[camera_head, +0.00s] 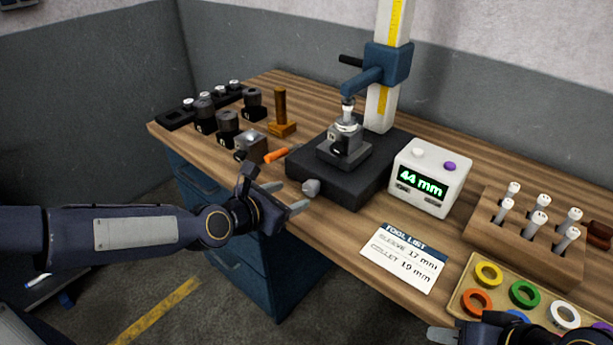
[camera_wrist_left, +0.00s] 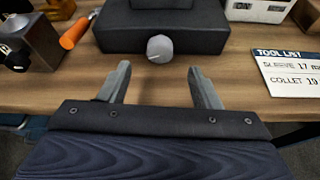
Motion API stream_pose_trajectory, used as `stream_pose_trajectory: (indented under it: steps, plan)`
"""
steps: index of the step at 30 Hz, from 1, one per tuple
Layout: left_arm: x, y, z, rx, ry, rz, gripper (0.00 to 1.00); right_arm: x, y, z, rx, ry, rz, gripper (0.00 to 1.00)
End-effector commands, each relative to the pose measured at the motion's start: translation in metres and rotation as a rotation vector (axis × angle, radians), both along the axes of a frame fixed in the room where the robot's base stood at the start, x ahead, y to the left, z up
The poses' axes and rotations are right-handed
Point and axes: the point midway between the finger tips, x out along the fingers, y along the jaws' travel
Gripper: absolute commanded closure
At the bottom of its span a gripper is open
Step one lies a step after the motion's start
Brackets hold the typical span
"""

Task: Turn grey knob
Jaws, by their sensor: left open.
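The grey knob (camera_head: 311,187) sits on the front face of the black base (camera_head: 372,185) of the measuring stand. In the left wrist view the knob (camera_wrist_left: 160,48) is just beyond my fingertips, about midway between them. My left gripper (camera_head: 290,197) is open and empty, its fingers pointing at the knob; the left wrist view shows a clear gap between the fingers (camera_wrist_left: 158,84). My right gripper (camera_head: 450,335) is only partly in the head view at the bottom right, and its jaws are mostly cut off.
A display box (camera_head: 431,177) reading 44 mm stands right of the base. A tool list card (camera_head: 404,257) lies in front of it. An orange-handled tool (camera_head: 277,154) and several dark holders are to the left. A wooden rack (camera_head: 493,240) and ring tray (camera_head: 460,300) are at the right.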

Motion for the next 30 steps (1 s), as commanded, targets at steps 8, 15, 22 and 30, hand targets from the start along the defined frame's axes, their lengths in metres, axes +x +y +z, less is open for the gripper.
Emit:
stream_pose_trajectory:
  steps: [8,15,22,30]
  plan:
    - [0.020,-0.016,-0.012,-0.002,0.002,-0.005,0.43,0.000,0.000,-0.001,0.000,0.001,0.000,0.64]
    - [0.049,-0.034,-0.024,-0.003,0.001,-0.003,0.43,0.000,0.000,0.005,0.000,0.001,0.000,0.64]
    - [0.059,-0.040,-0.030,-0.001,0.001,-0.001,0.43,0.000,0.000,0.006,0.000,0.000,0.000,0.64]
    - [0.059,-0.039,-0.030,-0.001,0.001,0.000,0.51,0.000,0.000,0.006,0.000,0.000,0.000,0.64]
